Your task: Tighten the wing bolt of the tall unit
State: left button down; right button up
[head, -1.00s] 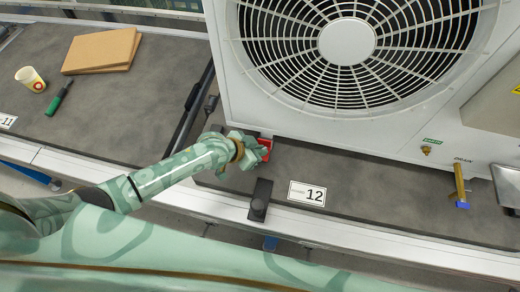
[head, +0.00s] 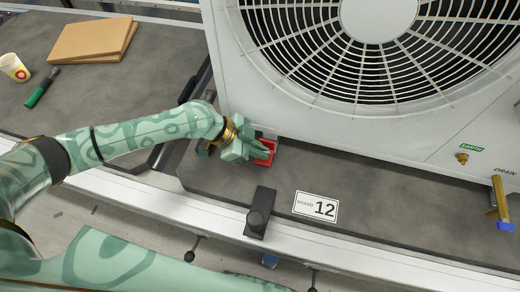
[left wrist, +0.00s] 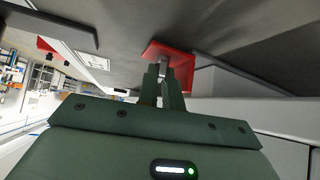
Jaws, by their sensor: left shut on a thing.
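The tall unit (head: 300,112) is a large white cabinet with a round fan grille, standing on a dark board. A red bracket (head: 266,152) sits at its lower left corner and also shows in the left wrist view (left wrist: 158,50). My left gripper (head: 254,149) is at this bracket with its fingers close together. In the left wrist view its fingertips (left wrist: 168,72) are shut on a small grey part at the red bracket, which I take for the wing bolt. The fingers hide most of it, so its angle cannot be told. My right gripper is out of view.
A black clamp with a knob (head: 257,215) stands on the board's front edge beside the number 12 label (head: 316,207). A brass drain pipe (head: 499,200) sticks out at right.

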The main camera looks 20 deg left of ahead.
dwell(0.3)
pick_arm(q)
jog(key=c, duration=1.6)
grip_release()
jog(key=shift+o, duration=0.2)
jog(key=shift+r, duration=0.1)
jog(key=p+v, duration=0.4)
jog(key=v, duration=1.2)
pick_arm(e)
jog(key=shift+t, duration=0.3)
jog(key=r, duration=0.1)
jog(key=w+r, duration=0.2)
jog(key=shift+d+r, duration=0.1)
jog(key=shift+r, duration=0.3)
pick_arm(q)
jog(key=shift+a, duration=0.1)
